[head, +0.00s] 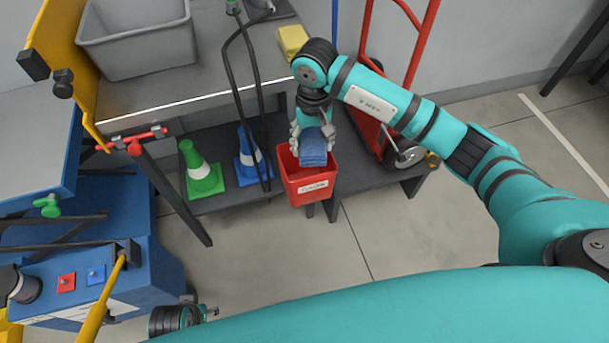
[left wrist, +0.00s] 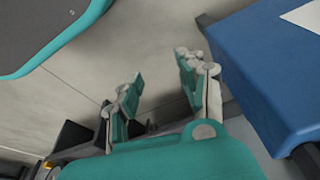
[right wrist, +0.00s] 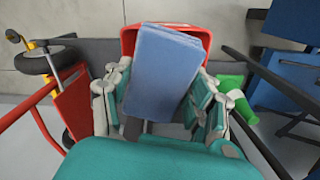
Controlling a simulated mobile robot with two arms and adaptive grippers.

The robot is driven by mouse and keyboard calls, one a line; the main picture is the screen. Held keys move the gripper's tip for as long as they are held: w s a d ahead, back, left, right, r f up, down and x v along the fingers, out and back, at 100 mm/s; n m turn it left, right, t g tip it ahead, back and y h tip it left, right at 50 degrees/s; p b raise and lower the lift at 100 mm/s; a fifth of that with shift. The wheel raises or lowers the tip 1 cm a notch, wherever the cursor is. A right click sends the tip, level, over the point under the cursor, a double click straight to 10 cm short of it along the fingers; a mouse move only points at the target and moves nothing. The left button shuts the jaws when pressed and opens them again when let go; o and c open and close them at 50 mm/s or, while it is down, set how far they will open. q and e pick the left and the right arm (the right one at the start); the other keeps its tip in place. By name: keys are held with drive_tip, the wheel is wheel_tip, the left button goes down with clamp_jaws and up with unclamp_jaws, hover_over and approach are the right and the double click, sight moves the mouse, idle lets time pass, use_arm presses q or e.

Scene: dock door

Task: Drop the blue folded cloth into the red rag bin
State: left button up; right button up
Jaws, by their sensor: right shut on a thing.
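The blue folded cloth (head: 313,147) is held in my right gripper (head: 312,142), over the opening of the red rag bin (head: 309,187). In the right wrist view the cloth (right wrist: 163,70) sits between both fingers of the gripper (right wrist: 160,100), with the red bin (right wrist: 130,38) behind it. The bin has a white label on its front and stands at the edge of the low dark shelf; its inside is mostly hidden by the cloth and gripper. My left gripper (left wrist: 160,95) is open and empty above the floor in the left wrist view.
A red hand truck (head: 405,75) is at the right. A grey tub (head: 140,45) and a yellow block (head: 292,40) are on the bench above.

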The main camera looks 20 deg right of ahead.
use_arm(q)
drive_tip(key=shift+w+r, duration=0.1)
drive_tip(key=shift+r, duration=0.4)
use_arm(e)
drive_tip(key=shift+f, duration=0.25)
drive_tip(key=o, duration=1.2)
wheel_tip(320, 180, up, 12)
